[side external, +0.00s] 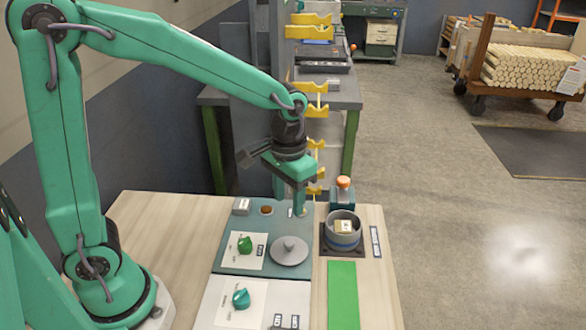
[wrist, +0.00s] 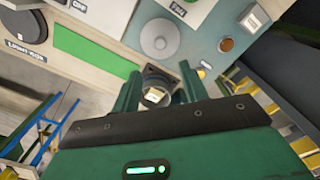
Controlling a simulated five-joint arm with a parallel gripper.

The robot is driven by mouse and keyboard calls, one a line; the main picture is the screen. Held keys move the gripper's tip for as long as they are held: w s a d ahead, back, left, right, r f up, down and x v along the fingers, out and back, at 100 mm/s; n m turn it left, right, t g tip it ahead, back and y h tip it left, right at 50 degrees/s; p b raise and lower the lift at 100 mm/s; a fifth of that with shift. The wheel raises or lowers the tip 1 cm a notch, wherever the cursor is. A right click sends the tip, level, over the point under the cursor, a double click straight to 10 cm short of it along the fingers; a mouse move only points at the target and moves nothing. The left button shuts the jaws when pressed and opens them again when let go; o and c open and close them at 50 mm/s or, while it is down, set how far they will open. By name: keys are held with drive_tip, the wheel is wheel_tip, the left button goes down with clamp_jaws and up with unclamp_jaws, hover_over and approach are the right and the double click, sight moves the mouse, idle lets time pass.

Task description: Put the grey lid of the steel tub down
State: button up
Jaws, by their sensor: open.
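The grey lid (side external: 289,251) is a flat round disc with a knob on top. It lies on the teal panel (side external: 233,268), left of the steel tub (side external: 343,238), and also shows in the wrist view (wrist: 159,38). The tub stands uncovered on a dark base, with a small pale block (side external: 343,226) inside. My gripper (side external: 297,208) is open with nothing between its fingers. It is above the back of the panel, apart from the lid. In the wrist view the tub (wrist: 150,80) appears between the fingertips, partly hidden by the gripper body.
A green strip (side external: 343,296) lies in front of the tub. Two green knobs on white plates, one of them dark green (side external: 245,244), sit left of the lid. A box with an orange button (side external: 343,183) stands behind the tub. Yellow brackets (side external: 314,110) rise beyond the table.

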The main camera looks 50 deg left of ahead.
idle(0.3)
drive_tip(key=s+a+r+t, duration=0.5)
drive_tip(key=s+a+r, duration=0.2)
drive_tip(key=s, duration=0.5)
drive_tip(key=shift+s+r+t, duration=0.3)
drive_tip(key=shift+s+r, duration=0.1)
drive_tip(key=shift+r, duration=0.75)
idle(0.5)
